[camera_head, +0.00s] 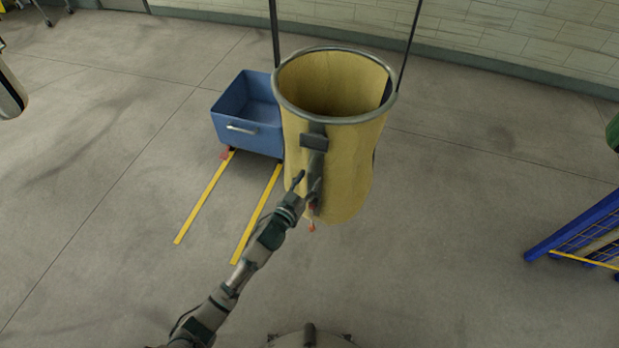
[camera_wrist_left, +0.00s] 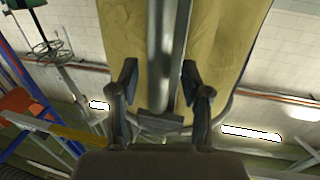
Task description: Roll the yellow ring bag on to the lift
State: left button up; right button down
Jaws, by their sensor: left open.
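The yellow ring bag (camera_head: 345,165) is a tall, open-topped yellow cylinder with a grey metal ring at its rim, upright at the middle of the head view. A dark strap or bar runs down its near side. My left gripper (camera_head: 306,188) is at the lower part of that side. In the left wrist view my left gripper (camera_wrist_left: 160,68) is open, its two fingers apart on either side of a grey upright bar in front of the yellow bag (camera_wrist_left: 118,40). Whether they touch it is unclear. I cannot tell which thing is the lift. My right gripper is not in view.
A blue tub (camera_head: 247,137) with a handle stands just left of the bag, behind two yellow floor strips (camera_head: 205,197). A blue frame with yellow mesh (camera_head: 575,236) is at the right edge. Two dark poles rise behind the bag. Open concrete floor lies left and right.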

pick_arm(q)
jog(key=shift+w+d, duration=0.4)
jog(key=shift+w, duration=0.05)
jog(key=shift+a, duration=0.1)
grip_shut()
